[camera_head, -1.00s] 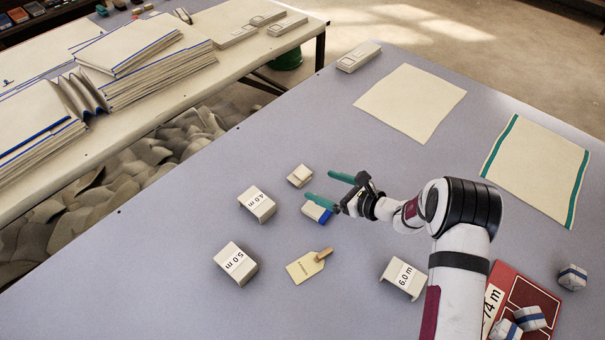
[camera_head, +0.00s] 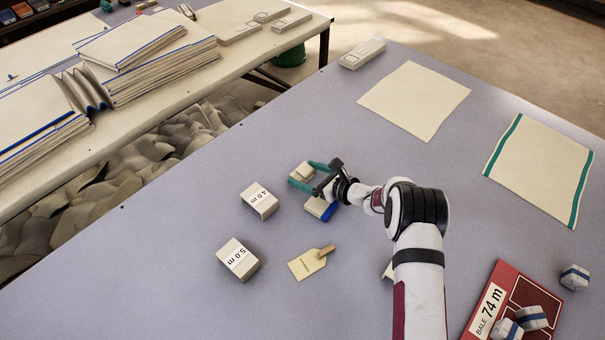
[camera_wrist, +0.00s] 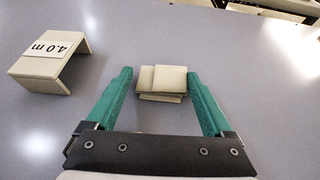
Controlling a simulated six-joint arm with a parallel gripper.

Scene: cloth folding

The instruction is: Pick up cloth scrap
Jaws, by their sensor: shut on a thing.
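A small folded beige cloth scrap (camera_head: 302,171) lies on the grey-blue table. My gripper (camera_head: 301,175) has its two green fingers on either side of it. In the wrist view the scrap (camera_wrist: 162,80) sits between the fingertips of my gripper (camera_wrist: 160,75), which are shut on its two sides. The scrap looks to be at table level; whether it is lifted cannot be told. A second beige folded piece with a blue end (camera_head: 318,207) lies just below my gripper in the head view.
Blocks marked 4.0 m (camera_head: 259,200) and 5.0 m (camera_head: 238,260) stand to the left. A tan tag (camera_head: 307,264) lies in front. A red 74 m bale board (camera_head: 540,285) with wrapped bundles is at right. Flat cloths (camera_head: 415,98) lie farther back.

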